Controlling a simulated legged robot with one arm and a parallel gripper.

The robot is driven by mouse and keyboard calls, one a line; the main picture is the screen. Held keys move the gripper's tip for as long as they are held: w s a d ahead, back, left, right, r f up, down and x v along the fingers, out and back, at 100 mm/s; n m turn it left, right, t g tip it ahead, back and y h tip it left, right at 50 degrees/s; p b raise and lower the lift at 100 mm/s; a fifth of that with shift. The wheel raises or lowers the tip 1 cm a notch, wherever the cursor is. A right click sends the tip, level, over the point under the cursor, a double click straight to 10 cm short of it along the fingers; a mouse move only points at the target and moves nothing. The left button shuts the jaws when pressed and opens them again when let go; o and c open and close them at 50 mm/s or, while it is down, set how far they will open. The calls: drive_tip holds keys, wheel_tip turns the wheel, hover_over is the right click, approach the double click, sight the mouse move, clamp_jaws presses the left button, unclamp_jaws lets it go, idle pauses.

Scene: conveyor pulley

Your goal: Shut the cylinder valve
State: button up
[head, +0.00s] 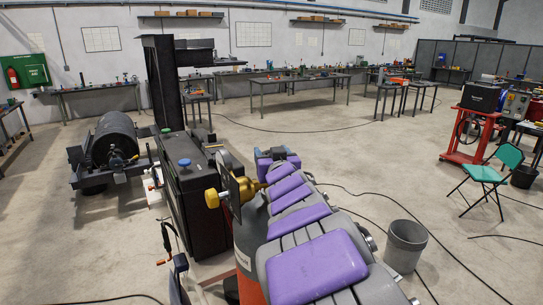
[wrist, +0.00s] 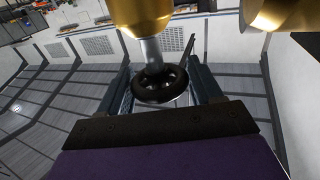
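The valve's black handwheel (wrist: 163,87) shows in the wrist view, on a silver stem below a brass valve body (wrist: 141,16). My gripper (wrist: 162,92) has its two dark fingers apart, one on each side of the handwheel. A narrow gap seems to show beside the wheel on the left; contact on the right is unclear. My purple-padded arm hides part of the cylinder, and the fingers are hard to make out there.
A drum on a frame (head: 115,140) is farther left. A grey bin (head: 406,246) and a green chair (head: 488,175) stand on the right. The middle floor is open, with cables across it.

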drive_tip(key=o, duration=0.3)
drive_tip(key=shift+a, duration=0.1)
drive_tip(key=shift+o, duration=0.2)
drive_tip(key=shift+s, duration=0.1)
drive_tip(key=v, duration=1.7)
drive_tip(key=shift+p, duration=0.4)
drive_tip(key=shift+f, duration=0.1)
drive_tip(key=s+d+f+m+g+h+b, duration=0.1)
drive_tip(key=s+d+f+m+g+h, duration=0.15)
drive_tip(key=s+d+f+g, duration=0.4)
drive_tip(key=s+d+f+m+g+h, duration=0.1)
drive_tip(key=s+d+f+g+h, duration=0.15)
drive_tip(key=d+f, duration=0.7)
drive_tip(key=s+f+g, duration=0.5)
drive_tip(key=s, duration=0.7)
drive_tip(key=s+a+f+g+b, duration=0.1)
drive_tip(key=s+f+g, duration=0.3)
drive_tip(key=s, duration=0.8)
drive_tip(key=shift+s+a+f+g, duration=0.15)
drive_tip(key=shift+s+f+g, duration=0.25)
drive_tip(key=shift+g, duration=0.2)
